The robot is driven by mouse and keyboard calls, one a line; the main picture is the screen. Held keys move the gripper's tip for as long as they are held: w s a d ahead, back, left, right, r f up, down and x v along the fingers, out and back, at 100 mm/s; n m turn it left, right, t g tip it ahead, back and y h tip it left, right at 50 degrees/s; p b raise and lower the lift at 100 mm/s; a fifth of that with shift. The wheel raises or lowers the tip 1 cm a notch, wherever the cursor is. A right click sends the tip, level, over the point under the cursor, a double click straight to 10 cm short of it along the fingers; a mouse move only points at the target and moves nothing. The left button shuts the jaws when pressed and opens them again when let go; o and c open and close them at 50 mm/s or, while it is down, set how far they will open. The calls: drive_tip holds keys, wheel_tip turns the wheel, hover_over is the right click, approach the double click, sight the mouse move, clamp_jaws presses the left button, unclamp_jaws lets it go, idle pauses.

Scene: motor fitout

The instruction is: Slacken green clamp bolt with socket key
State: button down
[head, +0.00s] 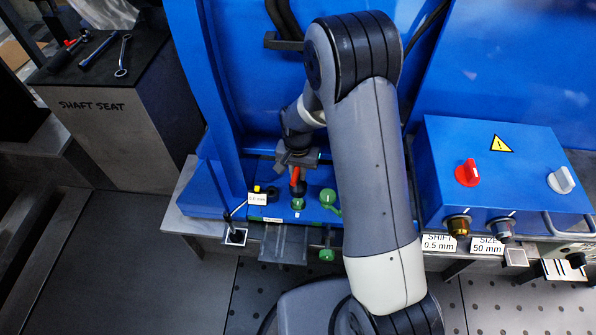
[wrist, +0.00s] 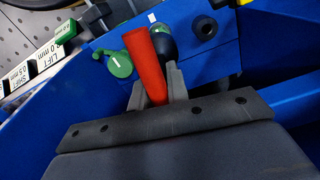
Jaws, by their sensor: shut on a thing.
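My gripper (head: 296,172) is shut on the socket key, whose red handle (head: 294,178) shows just below the jaws. In the wrist view the red handle (wrist: 148,65) stands between the two fingers, with a dark rounded part behind it. The green clamp bolt (head: 298,204) is on the blue base plate, directly below the key in the head view. The key's dark lower end is at or just above the bolt; I cannot tell whether it is seated.
A green lever (head: 329,197) sits close to the right of the bolt, and a black knob (head: 272,193) to its left. A blue control box (head: 500,165) stands at right. Loose wrenches (head: 122,56) lie on the shaft seat stand (head: 110,120) at left.

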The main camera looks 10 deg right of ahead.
sight(298, 185)
drive_tip(key=m, duration=0.4)
wheel_tip(298, 185, down, 6)
drive_tip(key=b, duration=0.4)
drive_tip(key=shift+r, duration=0.2)
drive_tip(key=shift+f+b, duration=1.3)
drive_tip(key=shift+f, duration=0.1)
idle(1.1)
idle(0.4)
drive_tip(key=shift+n, duration=2.6)
